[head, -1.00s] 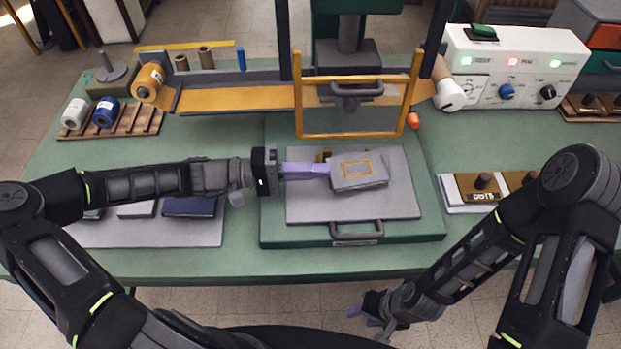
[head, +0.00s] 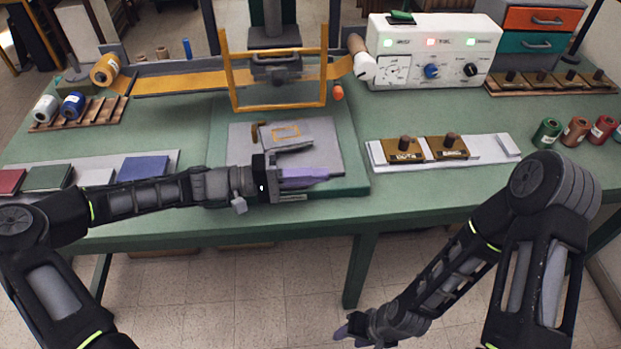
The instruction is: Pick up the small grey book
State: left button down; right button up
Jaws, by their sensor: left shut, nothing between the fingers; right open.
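A small grey book with a gold rectangle on its cover (head: 287,133) lies on the grey plate (head: 328,147) of the press bed. My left gripper (head: 330,175) is shut and empty, on the near side of this book and over the plate's front edge; a gap shows between them in the picture. Its arm hides the plate's near left corner. Another pale grey book (head: 97,177) lies in the row at the left, partly behind my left arm. My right gripper (head: 344,333) is open and empty, low in front of the table, above the floor.
A gold frame (head: 231,86) stands upright behind the plate. Red (head: 8,181), green (head: 48,178) and blue (head: 146,168) books lie at the left. A white control box (head: 425,52) and a tray with two stamps (head: 490,150) are right.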

dwell(0.3)
pick_arm(q)
jog(key=s+d+f+g+y, duration=0.2)
jog(key=s+d+f+y, duration=0.15)
jog(key=s+f, duration=0.65)
jog(key=s+d+f+g+y, duration=0.2)
jog(key=s+f+y, duration=0.3)
jog(key=f, duration=0.8)
jog(key=s+a+f+t+y, duration=0.1)
jog(key=s+a+f+y, duration=0.4)
jog(key=s+a+f, duration=0.3)
jog(key=shift+s+a+f, duration=0.3)
jog(key=shift+s+a, duration=0.15)
jog(key=shift+a, duration=0.25)
